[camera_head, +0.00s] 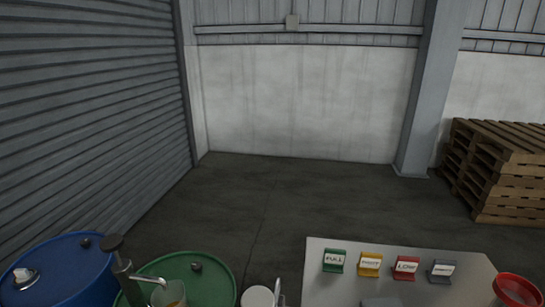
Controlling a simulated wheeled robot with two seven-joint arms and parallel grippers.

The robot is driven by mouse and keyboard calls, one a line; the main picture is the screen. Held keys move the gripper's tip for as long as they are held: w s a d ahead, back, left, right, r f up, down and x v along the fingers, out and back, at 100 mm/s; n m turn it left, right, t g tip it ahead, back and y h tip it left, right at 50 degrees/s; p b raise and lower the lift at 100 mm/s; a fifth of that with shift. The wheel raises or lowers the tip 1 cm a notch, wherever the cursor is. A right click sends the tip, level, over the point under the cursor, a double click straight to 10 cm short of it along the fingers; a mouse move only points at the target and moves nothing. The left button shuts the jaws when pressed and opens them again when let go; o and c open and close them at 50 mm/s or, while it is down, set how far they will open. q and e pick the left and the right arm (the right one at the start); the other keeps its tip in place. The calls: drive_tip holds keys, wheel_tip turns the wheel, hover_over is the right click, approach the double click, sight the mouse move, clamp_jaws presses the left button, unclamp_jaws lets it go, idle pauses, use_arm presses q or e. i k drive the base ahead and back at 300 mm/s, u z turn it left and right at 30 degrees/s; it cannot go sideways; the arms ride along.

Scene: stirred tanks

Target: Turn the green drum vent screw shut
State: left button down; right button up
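The green drum (218,286) stands at the bottom left of the head view, cut off by the lower edge. A small dark knob (196,266), which looks like its vent screw, sits on the far part of its lid. I cannot tell whether it is tight or loose. A dark hand pump (123,270) with a metal spout rises at the drum's left side. Neither of my grippers shows in the view.
A blue drum (60,265) with a dark knob (85,243) and a white-topped fitting (23,275) stands left. A white container (258,297) is right of the green drum. A pale table (325,285) bears green, yellow, red and grey signs. A red bowl (516,290) is far right.

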sight(196, 267)
drive_tip(key=u, duration=1.1)
